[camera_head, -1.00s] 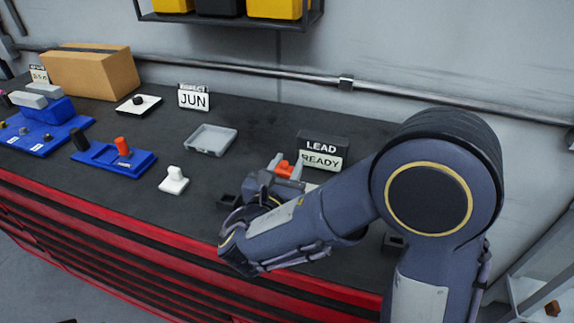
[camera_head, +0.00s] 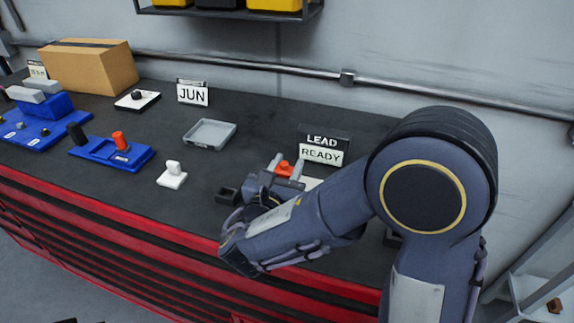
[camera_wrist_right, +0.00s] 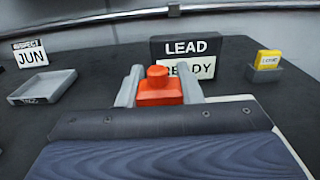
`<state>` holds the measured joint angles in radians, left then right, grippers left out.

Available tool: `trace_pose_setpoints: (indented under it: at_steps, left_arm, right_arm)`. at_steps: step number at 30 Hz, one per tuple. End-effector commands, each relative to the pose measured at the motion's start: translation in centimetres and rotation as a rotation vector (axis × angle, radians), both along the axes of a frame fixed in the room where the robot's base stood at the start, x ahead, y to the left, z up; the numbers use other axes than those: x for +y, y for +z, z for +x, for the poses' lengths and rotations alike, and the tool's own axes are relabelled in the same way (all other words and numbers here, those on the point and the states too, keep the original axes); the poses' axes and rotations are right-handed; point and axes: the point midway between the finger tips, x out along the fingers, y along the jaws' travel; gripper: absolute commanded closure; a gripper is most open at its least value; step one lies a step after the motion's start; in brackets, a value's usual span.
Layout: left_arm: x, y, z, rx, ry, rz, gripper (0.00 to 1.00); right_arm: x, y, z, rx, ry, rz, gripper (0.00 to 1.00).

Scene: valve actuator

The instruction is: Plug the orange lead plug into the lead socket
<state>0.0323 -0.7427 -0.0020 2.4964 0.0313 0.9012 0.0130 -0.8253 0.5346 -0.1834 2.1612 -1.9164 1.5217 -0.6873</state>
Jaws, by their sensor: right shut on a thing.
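The orange lead plug (camera_wrist_right: 159,88) is between the two fingers of my right gripper (camera_wrist_right: 158,88), which is shut on it. In the head view the orange plug (camera_head: 284,168) shows between the fingertips of my right gripper (camera_head: 285,165). The black LEAD sign (camera_head: 322,147) with a READY plate stands just behind the plug, and it also shows in the right wrist view (camera_wrist_right: 186,47). A white plate (camera_wrist_right: 238,98) shows partly at the right of the gripper. The lead socket itself is hidden, so I cannot tell whether the plug touches it. My left gripper is out of view.
A grey tray (camera_head: 209,133), a white block with a knob (camera_head: 172,175), and a small black holder (camera_head: 228,195) stand left of my arm. A blue base (camera_head: 108,154) with an orange-red knob lies farther left. A yellow piece (camera_wrist_right: 268,60) sits in a holder right of the sign.

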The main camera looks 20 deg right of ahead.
Motion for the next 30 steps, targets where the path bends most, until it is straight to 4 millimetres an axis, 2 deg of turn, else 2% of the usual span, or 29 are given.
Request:
trace_pose_setpoints:
  at_steps: [10,11,15,17,26,30]
  left_arm:
    - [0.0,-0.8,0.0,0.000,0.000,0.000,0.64]
    - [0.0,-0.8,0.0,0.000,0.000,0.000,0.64]
    - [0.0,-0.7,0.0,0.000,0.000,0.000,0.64]
    - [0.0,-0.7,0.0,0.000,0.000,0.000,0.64]
    - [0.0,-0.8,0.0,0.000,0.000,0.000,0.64]
    - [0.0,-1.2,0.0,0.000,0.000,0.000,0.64]
  right_arm:
    - [0.0,-1.0,0.0,0.001,0.000,-0.001,0.91]
    - [0.0,-0.9,0.0,0.000,0.000,0.000,0.66]
    - [0.0,-0.9,0.0,0.000,0.000,0.000,0.48]
    - [0.0,-0.9,0.0,0.000,0.000,0.000,0.42]
    - [0.2,-0.9,-0.2,0.000,0.001,0.000,0.42]
    - [1.2,-1.0,-1.6,-0.001,0.005,0.001,0.42]
